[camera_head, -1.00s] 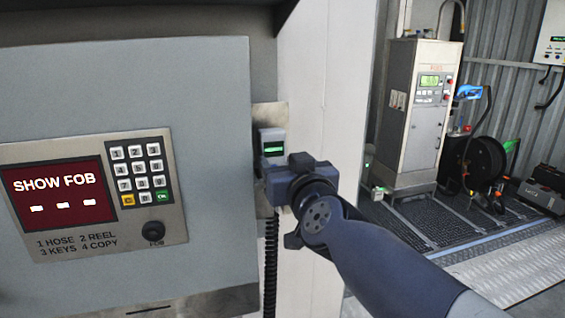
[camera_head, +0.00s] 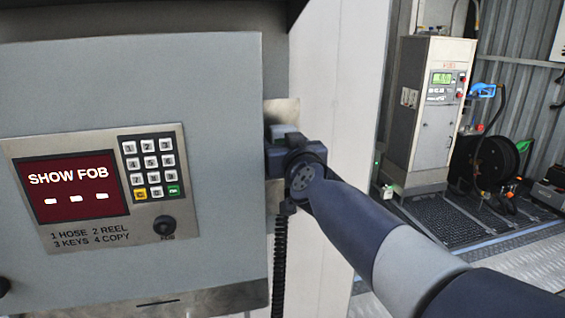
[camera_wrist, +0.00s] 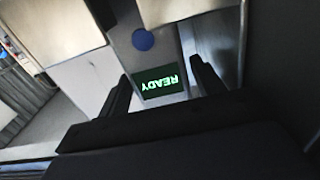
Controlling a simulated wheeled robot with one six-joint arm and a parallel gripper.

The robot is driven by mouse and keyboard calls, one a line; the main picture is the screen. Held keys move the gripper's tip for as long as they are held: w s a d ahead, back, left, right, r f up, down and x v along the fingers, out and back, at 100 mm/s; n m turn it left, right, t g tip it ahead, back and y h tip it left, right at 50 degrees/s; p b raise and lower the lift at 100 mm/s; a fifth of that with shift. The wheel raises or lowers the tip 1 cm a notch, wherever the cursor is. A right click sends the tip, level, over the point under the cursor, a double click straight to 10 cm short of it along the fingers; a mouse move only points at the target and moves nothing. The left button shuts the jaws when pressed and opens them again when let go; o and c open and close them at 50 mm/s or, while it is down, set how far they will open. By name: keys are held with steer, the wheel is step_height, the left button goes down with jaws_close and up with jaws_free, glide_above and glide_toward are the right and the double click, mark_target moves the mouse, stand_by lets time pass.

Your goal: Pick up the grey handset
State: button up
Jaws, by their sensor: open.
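The grey handset (camera_wrist: 162,55) fills the middle of the wrist view, with a blue round mark and a green READY screen that appears upside down. In the head view only a bit of its top (camera_head: 284,130) shows, at the wall plate right of the panel; my gripper hides the rest. My gripper (camera_head: 283,156) is right in front of it. In the wrist view my gripper's two dark fingers (camera_wrist: 163,84) are apart, one on each side of the screen. I cannot tell whether they touch the handset.
A black coiled cord (camera_head: 280,265) hangs below the handset. The grey panel (camera_head: 215,120) with a red SHOW FOB display (camera_head: 72,189) and keypad (camera_head: 150,165) stands close on the left. A pump cabinet (camera_head: 428,120) and hose reel (camera_head: 492,160) stand farther back right.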

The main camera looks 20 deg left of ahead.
steer(key=shift+r, duration=0.1)
steer(key=c, duration=0.9)
steer(key=shift+d+r, duration=0.1)
